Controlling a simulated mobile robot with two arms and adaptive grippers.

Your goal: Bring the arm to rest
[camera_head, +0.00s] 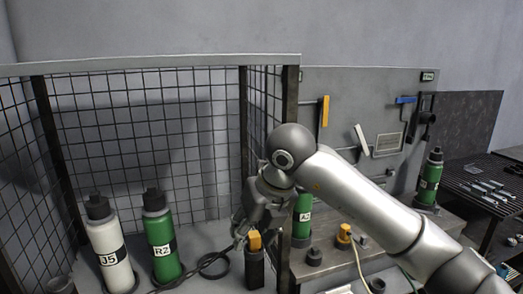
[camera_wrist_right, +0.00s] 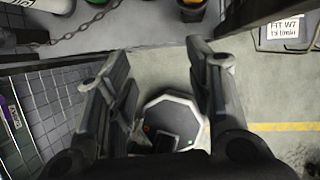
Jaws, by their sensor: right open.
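My right arm reaches in from the lower right in the head view. Its gripper (camera_head: 252,232) hangs at the front right of the wire cage, by a yellow-topped dark post (camera_head: 255,268). I cannot tell from the head view whether it touches the post. In the right wrist view the two fingers (camera_wrist_right: 160,95) stand well apart with nothing held between them. Beyond them lies a grey eight-sided plate (camera_wrist_right: 188,104) with dark parts on it, partly hidden by the gripper. My left gripper is not in view.
In the cage (camera_head: 150,70) stand a white J5 cylinder (camera_head: 108,245) and a green R2 cylinder (camera_head: 160,243). A green A3 cylinder (camera_head: 302,215) stands beside my forearm. Another green cylinder (camera_head: 430,180) stands on the bench at right.

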